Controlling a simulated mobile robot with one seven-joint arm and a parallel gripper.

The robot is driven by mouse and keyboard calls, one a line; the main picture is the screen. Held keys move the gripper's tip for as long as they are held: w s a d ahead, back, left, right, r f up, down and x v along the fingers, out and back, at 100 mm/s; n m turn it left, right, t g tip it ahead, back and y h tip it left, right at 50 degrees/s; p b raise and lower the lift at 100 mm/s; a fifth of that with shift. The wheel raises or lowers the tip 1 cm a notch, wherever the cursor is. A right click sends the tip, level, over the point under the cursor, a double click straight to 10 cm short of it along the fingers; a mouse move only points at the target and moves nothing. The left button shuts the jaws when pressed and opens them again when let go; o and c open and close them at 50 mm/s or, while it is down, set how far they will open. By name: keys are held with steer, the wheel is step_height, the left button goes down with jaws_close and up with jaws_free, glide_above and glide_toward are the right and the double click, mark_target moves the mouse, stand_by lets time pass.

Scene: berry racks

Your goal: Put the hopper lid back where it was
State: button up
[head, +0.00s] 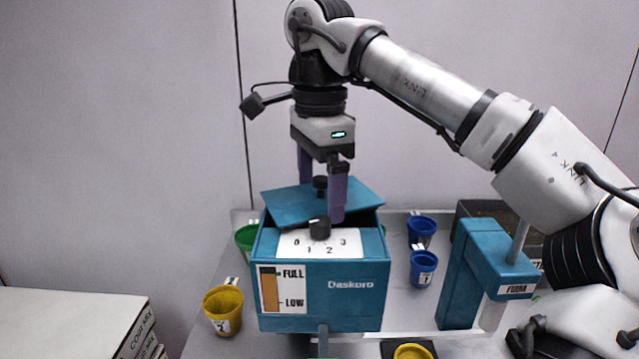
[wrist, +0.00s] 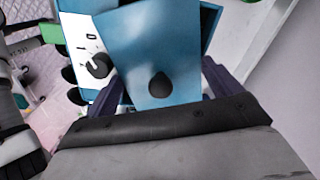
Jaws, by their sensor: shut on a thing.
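The hopper lid (head: 278,202) is a flat blue panel with a black knob (head: 320,183). My gripper (head: 321,198) points down and is shut on the lid across opposite edges, with the knob between its purple fingers. The lid is skewed over the top of the blue Daskoro hopper (head: 345,308), and a dark gap shows at its right. I cannot tell whether it touches the rim. In the wrist view, the lid (wrist: 150,45) lies between the fingers of my gripper (wrist: 160,90), beside the dial on the hopper.
A yellow cup (head: 224,312) and a green cup (head: 245,238) stand left of the hopper. Two blue cups (head: 423,268) stand right, near a teal unit (head: 459,280). Another yellow cup (head: 412,352) is in front. White boxes (head: 70,320) lie at far left.

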steer(key=shift+f, duration=0.2)
steer(key=o, duration=0.8)
steer(key=shift+c, duration=0.2)
